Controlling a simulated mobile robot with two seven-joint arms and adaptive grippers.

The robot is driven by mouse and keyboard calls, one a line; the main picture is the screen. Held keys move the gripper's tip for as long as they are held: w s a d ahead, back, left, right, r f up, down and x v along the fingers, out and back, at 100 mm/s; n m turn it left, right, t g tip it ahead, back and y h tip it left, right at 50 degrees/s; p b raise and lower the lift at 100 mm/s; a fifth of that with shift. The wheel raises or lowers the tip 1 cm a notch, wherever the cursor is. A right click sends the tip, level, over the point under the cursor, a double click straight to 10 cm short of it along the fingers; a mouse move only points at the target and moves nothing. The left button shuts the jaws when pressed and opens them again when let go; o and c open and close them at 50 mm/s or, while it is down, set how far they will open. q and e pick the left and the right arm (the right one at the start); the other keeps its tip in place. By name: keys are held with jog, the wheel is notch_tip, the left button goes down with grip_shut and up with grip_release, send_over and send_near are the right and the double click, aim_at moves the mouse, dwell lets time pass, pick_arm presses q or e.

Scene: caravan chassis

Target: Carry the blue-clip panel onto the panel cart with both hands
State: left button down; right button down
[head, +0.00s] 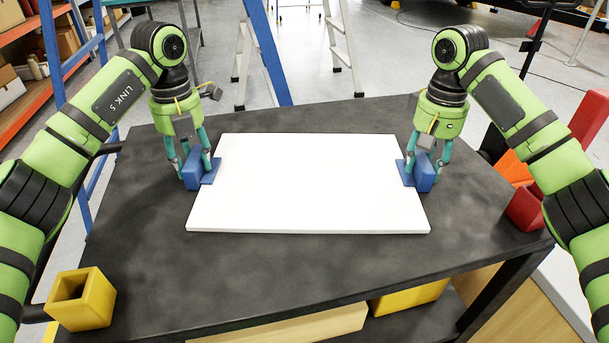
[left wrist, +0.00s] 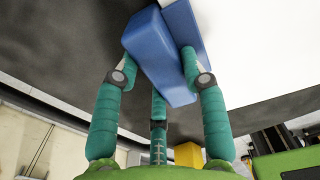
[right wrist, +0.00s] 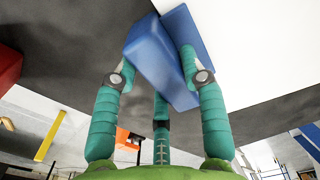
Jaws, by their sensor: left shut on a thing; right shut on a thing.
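The white panel (head: 308,185) lies flat over the dark tabletop in the head view; I cannot tell if it touches the top. A blue clip sits on its left edge (head: 209,172) and another on its right edge (head: 424,172). My left gripper (head: 197,168) is shut on the left clip, which also shows in the left wrist view (left wrist: 160,55). My right gripper (head: 432,163) is shut on the right clip, which also shows in the right wrist view (right wrist: 160,60). No panel cart can be clearly made out.
A red object (head: 524,208) is at the right edge. A stepladder (head: 340,45) and shelving (head: 30,75) stand behind.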

pick_arm(q)
jog(key=c, duration=0.7)
grip_release()
pick_arm(e)
jog(key=c, duration=0.7)
grip_release()
jog(key=shift+s, duration=0.1)
pick_arm(q)
jog(key=shift+r, duration=0.1)
notch_tip(320, 180, up, 12)
pick_arm(e)
notch_tip(320, 180, up, 12)
pick_arm(q)
jog(key=shift+s, duration=0.1)
